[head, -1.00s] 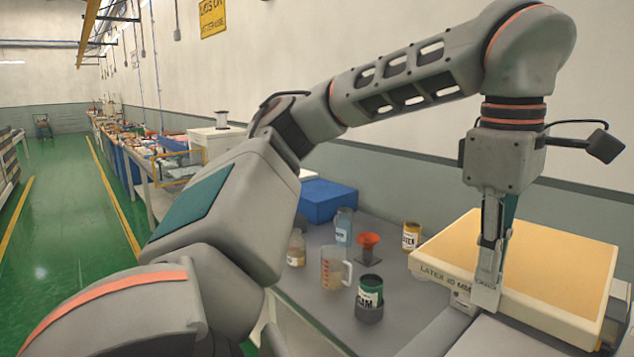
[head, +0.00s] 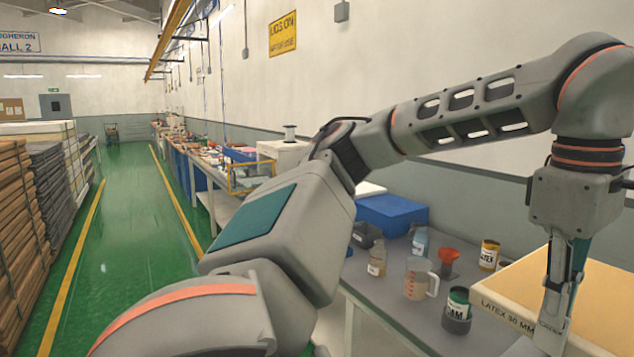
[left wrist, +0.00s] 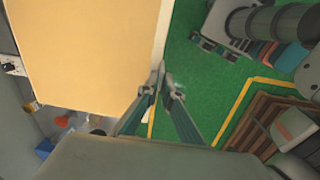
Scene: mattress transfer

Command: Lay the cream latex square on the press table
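The cream latex square (head: 605,300) is a thick flat slab with a printed side face, at the lower right of the head view and cut off by the frame edge. It fills the upper left of the left wrist view (left wrist: 80,45). My left gripper (head: 550,335) points down at its printed side. In the left wrist view the fingertips (left wrist: 166,82) are close together at the slab's edge, near a corner, and appear shut on it. What lies under the slab is hidden. I cannot make out the press table. My right gripper is not in view.
Stacked sheets (head: 52,190) stand far left. The green floor aisle (head: 120,250) between is clear.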

